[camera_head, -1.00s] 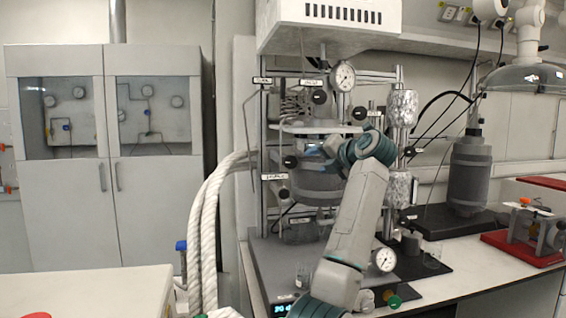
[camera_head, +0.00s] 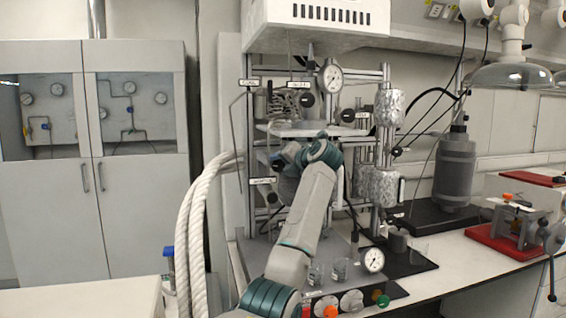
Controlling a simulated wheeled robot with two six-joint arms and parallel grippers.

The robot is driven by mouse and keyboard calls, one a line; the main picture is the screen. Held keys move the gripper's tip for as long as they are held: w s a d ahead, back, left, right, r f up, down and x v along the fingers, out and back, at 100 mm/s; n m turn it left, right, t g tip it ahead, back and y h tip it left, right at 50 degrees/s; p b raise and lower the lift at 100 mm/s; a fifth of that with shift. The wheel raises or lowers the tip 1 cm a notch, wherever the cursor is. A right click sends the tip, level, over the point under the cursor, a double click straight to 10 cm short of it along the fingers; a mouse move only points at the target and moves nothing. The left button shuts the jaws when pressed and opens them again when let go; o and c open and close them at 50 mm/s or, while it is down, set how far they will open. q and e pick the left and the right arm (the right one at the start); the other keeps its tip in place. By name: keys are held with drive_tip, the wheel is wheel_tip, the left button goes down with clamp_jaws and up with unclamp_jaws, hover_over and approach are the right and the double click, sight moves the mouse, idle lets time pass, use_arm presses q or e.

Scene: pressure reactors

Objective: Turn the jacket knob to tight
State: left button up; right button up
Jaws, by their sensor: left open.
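Several small black knobs sit on the reactor stand. One knob (camera_head: 272,198) is low on the left, near a small white label (camera_head: 262,181). Another knob (camera_head: 308,100) is higher up and one more (camera_head: 348,115) is to its right. The label lettering is too small to read, so I cannot tell which is the jacket knob. My left arm rises from the bottom of the view and bends left at the wrist. My left gripper (camera_head: 279,160) is open in front of the reactor's left side, above the low knob. Its fingertips are small and partly hidden. My right gripper is out of view.
A pressure gauge (camera_head: 331,77) is at the top of the stand. Thick white hoses (camera_head: 196,220) run down its left side. Glass beakers (camera_head: 339,269) and a small gauge (camera_head: 373,260) stand at its base. A red-based device (camera_head: 508,230) is at right.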

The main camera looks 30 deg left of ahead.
use_arm(q)
drive_tip(key=shift+c, duration=0.2)
drive_tip(key=c, duration=0.7)
drive_tip(key=shift+o, duration=0.2)
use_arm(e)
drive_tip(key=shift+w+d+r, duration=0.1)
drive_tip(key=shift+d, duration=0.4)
